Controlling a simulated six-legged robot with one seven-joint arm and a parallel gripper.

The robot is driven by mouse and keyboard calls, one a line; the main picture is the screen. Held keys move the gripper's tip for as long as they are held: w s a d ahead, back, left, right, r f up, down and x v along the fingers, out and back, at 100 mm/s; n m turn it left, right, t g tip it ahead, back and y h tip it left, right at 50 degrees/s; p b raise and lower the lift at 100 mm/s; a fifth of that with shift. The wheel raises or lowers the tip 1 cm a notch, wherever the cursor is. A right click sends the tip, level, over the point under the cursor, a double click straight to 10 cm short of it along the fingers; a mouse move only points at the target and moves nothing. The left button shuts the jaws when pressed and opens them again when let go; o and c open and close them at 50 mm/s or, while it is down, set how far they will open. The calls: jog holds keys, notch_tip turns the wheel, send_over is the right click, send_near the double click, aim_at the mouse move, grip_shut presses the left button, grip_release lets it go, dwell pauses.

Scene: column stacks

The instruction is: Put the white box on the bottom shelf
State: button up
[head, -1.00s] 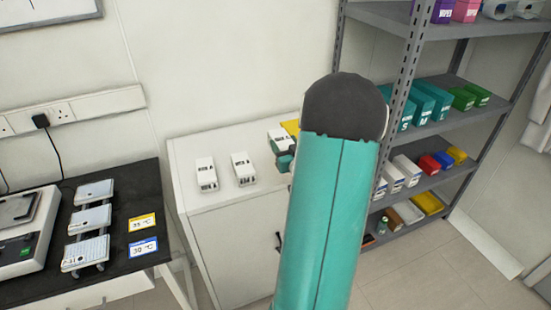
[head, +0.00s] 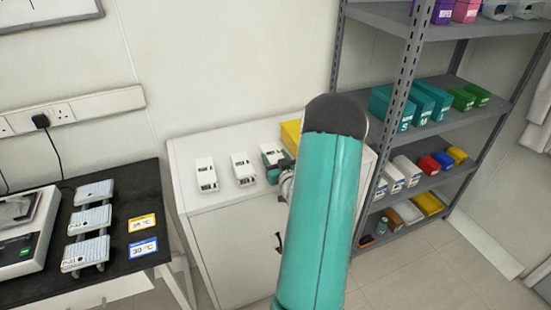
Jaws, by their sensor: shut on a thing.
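My gripper (head: 279,172) is over the right part of the white cabinet top, partly hidden by my teal arm. It is shut on a small white box (head: 271,152) with dark patches. I cannot tell whether that box touches the cabinet top. Two similar white boxes stand to its left, one nearer (head: 243,168) and one farther left (head: 206,176). The shelving rack is at the right. Its bottom shelf (head: 378,240) holds a brown box, a white box (head: 409,212), a yellow box and a small green-capped bottle. My arm hides part of the rack's left side.
A yellow box (head: 291,131) is behind my gripper on the cabinet (head: 225,200). Higher shelves hold white, red, blue, teal and green boxes. A black bench (head: 118,262) with instruments is at the left. Open floor (head: 430,275) lies before the rack.

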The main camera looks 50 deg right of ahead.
jog(key=shift+f, duration=0.15)
jog(key=o, duration=1.2)
jog(key=shift+c, duration=0.2)
jog(key=shift+s, duration=0.1)
jog(key=v, duration=1.3)
jog(key=shift+s+a, duration=0.15)
jog(key=shift+a, duration=0.25)
jog(key=shift+f, duration=0.1)
